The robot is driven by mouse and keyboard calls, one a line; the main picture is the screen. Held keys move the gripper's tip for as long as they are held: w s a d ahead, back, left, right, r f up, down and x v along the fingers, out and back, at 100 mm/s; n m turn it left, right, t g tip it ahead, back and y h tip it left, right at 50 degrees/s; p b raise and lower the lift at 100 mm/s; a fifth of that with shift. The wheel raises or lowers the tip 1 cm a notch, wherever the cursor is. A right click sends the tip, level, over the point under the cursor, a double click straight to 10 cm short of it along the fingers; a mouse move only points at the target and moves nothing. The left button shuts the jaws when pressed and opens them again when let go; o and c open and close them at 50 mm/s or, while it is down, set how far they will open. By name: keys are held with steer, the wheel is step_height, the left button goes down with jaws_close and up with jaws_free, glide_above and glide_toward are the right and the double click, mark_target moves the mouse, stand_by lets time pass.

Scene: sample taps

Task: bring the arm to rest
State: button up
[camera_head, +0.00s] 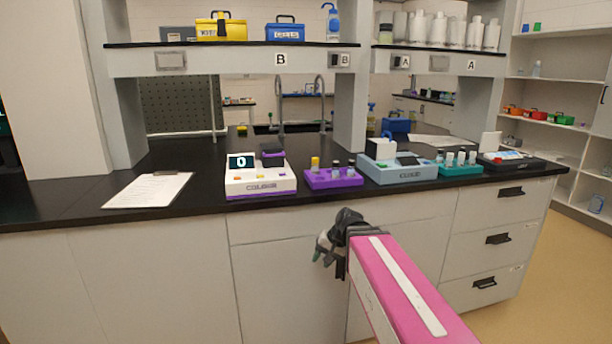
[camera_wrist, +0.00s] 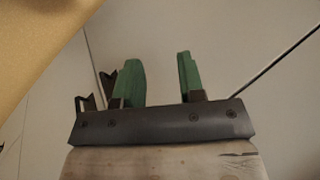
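My gripper (camera_head: 328,249) is in front of the bench's cabinet doors, below the black counter edge, at the end of my pink arm in the head view. In the wrist view my gripper (camera_wrist: 158,82) shows two green fingertips standing apart with an empty gap between them. Nothing is held. Behind the fingers the wrist view shows only pale cabinet panels, a dark seam and a tan area at the upper left.
The black counter (camera_head: 75,203) bears a clipboard (camera_head: 150,190), a white device (camera_head: 260,182) reading 0, a purple rack (camera_head: 333,180), a light-blue device (camera_head: 398,171) and a teal rack (camera_head: 460,169). Drawers with black handles (camera_head: 498,239) are at the right. Open floor (camera_head: 560,270) lies further right.

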steer(key=s+d+f+h, duration=0.2)
steer(key=d+f, duration=0.4)
steer(key=d, duration=0.1)
steer(key=s+d+f+n+g+h, duration=0.1)
steer(key=s+d+f+h, duration=0.2)
steer(key=d+f, duration=0.3)
steer(key=shift+s+d+f, duration=0.3)
steer(key=shift+d+f, duration=0.05)
steer(key=shift+f, duration=0.25)
steer(key=shift+c, duration=0.3)
